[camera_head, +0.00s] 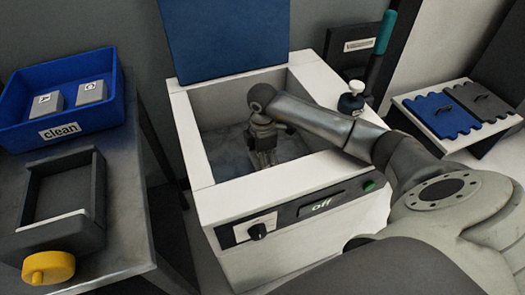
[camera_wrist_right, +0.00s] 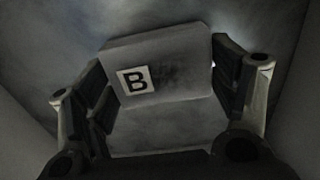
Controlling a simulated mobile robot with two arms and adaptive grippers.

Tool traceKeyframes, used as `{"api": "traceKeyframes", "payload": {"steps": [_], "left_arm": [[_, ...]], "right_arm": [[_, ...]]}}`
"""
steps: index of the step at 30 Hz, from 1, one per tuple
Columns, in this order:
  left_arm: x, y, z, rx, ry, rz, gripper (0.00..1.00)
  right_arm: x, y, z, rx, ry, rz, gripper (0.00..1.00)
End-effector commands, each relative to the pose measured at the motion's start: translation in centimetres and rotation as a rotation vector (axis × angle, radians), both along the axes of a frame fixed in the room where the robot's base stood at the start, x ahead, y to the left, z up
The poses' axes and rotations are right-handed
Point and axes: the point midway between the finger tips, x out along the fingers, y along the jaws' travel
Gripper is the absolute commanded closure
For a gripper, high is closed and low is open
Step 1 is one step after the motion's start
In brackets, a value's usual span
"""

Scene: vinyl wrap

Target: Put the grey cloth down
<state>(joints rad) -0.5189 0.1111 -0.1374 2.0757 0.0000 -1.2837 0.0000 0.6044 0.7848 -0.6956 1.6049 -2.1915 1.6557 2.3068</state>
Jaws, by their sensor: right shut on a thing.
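A dark grey wavy-edged piece (camera_head: 485,102), which looks like the grey cloth, lies on a white tray (camera_head: 459,143) at the right. A similar blue piece (camera_head: 441,115) lies beside it. My right gripper (camera_head: 265,160) is down inside the open white machine (camera_head: 270,262), away from that tray. In the right wrist view my right gripper (camera_wrist_right: 164,100) is shut on a grey block (camera_wrist_right: 180,65) labelled B. The block is between the fingers, low in the machine's dim basin. My left gripper is out of view.
The machine's blue lid (camera_head: 225,40) stands open; its display reads "off". A blue bin (camera_head: 95,125) marked "clean" holds two grey blocks on the left table. A dark open holder (camera_head: 95,185) with a yellow knob (camera_head: 48,266) is nearer. A white-topped bottle (camera_head: 351,100) stands on the machine's rim.

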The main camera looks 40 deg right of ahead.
Motion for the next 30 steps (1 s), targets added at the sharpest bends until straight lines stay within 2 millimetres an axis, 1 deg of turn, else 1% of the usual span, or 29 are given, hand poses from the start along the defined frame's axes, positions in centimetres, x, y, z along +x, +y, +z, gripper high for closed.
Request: {"api": "traceKeyframes", "payload": {"steps": [12,13,17,18,30], "left_arm": [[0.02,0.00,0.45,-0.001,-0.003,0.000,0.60],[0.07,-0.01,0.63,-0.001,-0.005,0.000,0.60],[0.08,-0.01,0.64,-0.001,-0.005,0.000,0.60],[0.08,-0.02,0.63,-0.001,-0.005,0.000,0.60],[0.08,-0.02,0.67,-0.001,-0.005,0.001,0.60]], "right_arm": [[0.00,0.03,-0.53,0.000,0.000,0.001,0.38],[0.00,0.03,-0.54,0.000,0.000,0.001,0.19],[0.00,0.03,-0.48,0.000,0.000,0.001,0.02],[0.00,0.04,-0.48,0.000,0.000,0.001,0.00],[0.02,0.03,-0.28,0.000,-0.001,0.001,0.00]]}}
